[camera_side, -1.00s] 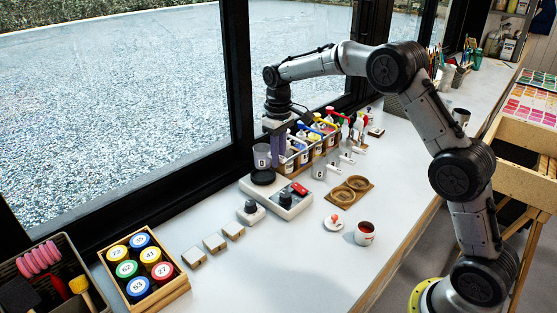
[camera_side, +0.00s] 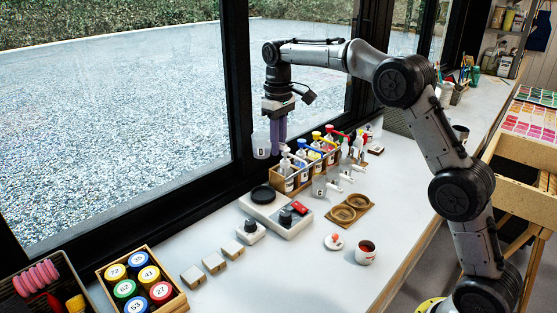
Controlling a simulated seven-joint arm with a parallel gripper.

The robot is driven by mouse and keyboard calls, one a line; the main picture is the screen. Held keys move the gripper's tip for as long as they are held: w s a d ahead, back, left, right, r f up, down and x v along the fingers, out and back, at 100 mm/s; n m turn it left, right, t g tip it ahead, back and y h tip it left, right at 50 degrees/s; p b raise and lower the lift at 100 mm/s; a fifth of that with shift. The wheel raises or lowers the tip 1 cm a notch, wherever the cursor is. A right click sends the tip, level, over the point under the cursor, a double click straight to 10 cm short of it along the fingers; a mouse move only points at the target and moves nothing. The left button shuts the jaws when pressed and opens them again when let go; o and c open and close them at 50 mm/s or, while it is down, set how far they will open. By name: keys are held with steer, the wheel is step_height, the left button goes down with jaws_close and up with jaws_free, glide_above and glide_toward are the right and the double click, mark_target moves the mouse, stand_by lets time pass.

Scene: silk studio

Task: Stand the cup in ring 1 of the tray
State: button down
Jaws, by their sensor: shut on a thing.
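My gripper (camera_side: 277,143), with purple fingers, is shut on a pale translucent cup (camera_side: 261,146) and holds it upright in the air at its left side. The cup is above the black round pad (camera_side: 262,195) of a white device, clear of it. The fingers' exact hold on the cup is too small to see. The brown tray (camera_side: 366,205) with two round rings lies on the table to the right of the device. Both rings look empty; their numbers are not readable from here.
Pump bottles stand in a wooden rack (camera_side: 306,176) behind the tray. Clear cups (camera_side: 318,187) stand between rack and tray. The bench front is mostly clear.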

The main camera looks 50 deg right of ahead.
step_height(320, 180, up, 3)
steer(key=shift+f, duration=0.1)
steer(key=s+d+m, duration=0.1)
steer(key=s+d, duration=0.5)
steer(key=s, duration=0.7)
steer(key=s+d, duration=0.6)
steer(key=s, duration=0.6)
step_height(320, 180, down, 16)
steer(key=w, duration=0.2)
steer(key=w+f, duration=0.1)
steer(key=w, duration=0.2)
steer(key=shift+w+d+f, duration=0.15)
steer(key=shift+d+f, duration=0.05)
steer(key=shift+f, duration=1.2)
steer(key=shift+f, duration=0.35)
steer(key=c, duration=0.7)
jaws_free()
steer(key=shift+c, duration=0.2)
